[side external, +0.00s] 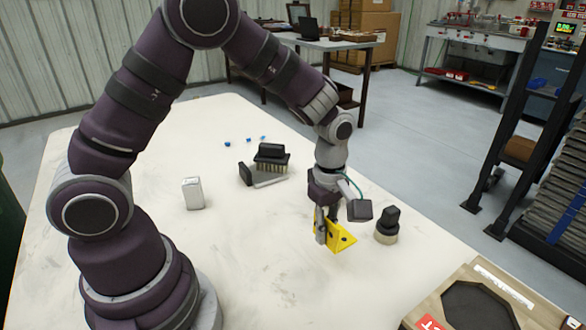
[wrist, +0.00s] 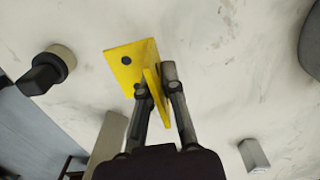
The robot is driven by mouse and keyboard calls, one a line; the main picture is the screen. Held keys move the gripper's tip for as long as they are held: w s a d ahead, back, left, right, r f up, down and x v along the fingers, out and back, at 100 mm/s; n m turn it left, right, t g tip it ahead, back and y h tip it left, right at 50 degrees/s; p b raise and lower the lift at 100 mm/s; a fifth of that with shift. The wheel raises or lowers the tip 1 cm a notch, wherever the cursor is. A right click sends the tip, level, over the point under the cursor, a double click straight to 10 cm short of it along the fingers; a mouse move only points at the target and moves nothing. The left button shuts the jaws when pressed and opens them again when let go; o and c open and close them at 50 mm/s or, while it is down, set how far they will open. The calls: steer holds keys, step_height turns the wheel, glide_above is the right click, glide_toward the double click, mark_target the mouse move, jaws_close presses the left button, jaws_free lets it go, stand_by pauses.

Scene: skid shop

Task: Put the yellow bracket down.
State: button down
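The yellow bracket (side external: 341,238) is an L-shaped piece with dark holes, over the right part of the white table. My gripper (side external: 321,226) points down and is shut on it. In the wrist view, one plate of the bracket (wrist: 125,62) faces the camera. Its other plate stands between the two fingertips of my gripper (wrist: 160,85). The bracket is close to the tabletop; I cannot tell whether it touches it.
A black-topped round piece (side external: 387,226) stands just right of the bracket. A black brush (side external: 271,160), a white-grey block (side external: 194,193) and small blue bits (side external: 249,140) are farther left. A wooden board (side external: 445,305) lies at the front right. The table's front middle (side external: 290,285) is clear.

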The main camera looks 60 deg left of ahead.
mark_target(322, 263)
step_height(322, 263, down, 5)
steer(key=shift+f, duration=0.15)
steer(key=c, duration=1.2)
jaws_free()
steer(key=shift+f, duration=0.1)
steer(key=shift+c, duration=0.2)
step_height(322, 263, up, 12)
steer(key=shift+s+a+r, duration=0.1)
steer(key=shift+r, duration=0.05)
steer(key=s+a+r+m+t, duration=0.3)
steer(key=s+r+m+t, duration=0.2)
steer(key=m, duration=1.3)
steer(key=shift+s+r, duration=1.55)
steer(key=shift+s, duration=1)
